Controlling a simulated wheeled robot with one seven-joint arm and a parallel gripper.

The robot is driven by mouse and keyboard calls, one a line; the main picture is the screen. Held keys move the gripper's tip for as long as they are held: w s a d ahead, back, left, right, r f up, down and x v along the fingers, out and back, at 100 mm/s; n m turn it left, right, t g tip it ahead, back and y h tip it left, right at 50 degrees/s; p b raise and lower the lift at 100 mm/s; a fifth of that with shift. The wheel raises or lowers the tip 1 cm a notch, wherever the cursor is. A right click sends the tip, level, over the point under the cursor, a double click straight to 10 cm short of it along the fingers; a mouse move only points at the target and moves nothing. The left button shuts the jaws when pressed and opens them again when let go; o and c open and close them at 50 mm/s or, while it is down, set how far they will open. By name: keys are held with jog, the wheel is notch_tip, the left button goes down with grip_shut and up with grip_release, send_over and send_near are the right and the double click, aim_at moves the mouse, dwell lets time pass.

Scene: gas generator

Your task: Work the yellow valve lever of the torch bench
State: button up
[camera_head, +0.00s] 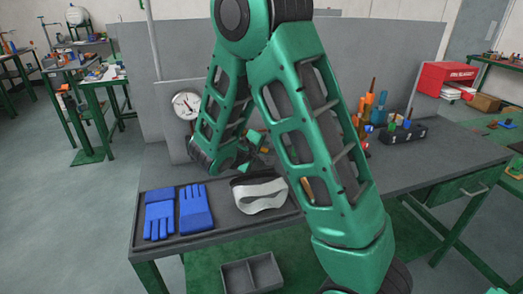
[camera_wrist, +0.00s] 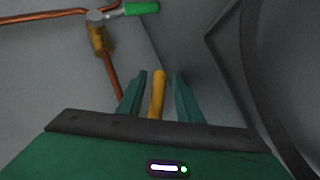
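The yellow valve lever (camera_wrist: 157,95) shows in the wrist view as a short upright bar between the two fingers of my gripper (camera_wrist: 160,75). The fingers are apart, and a narrow gap shows on each side of the lever. I cannot tell whether either finger touches it. In the head view my gripper (camera_head: 255,141) is at the bench's back panel, partly behind my own arm. The yellow lever is not clear there. The torch bench (camera_head: 425,158) has a dark top.
In the wrist view a green-handled lever (camera_wrist: 140,8) sits on a brass valve (camera_wrist: 99,38) with copper pipe. A round gauge (camera_head: 187,105) stands left of my gripper. Blue gloves (camera_head: 196,209) and a white strapped item (camera_head: 260,196) lie in a front tray. A black box (camera_head: 403,133) stands right.

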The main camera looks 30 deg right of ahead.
jog(key=v, duration=0.9)
jog(key=shift+c, duration=0.5)
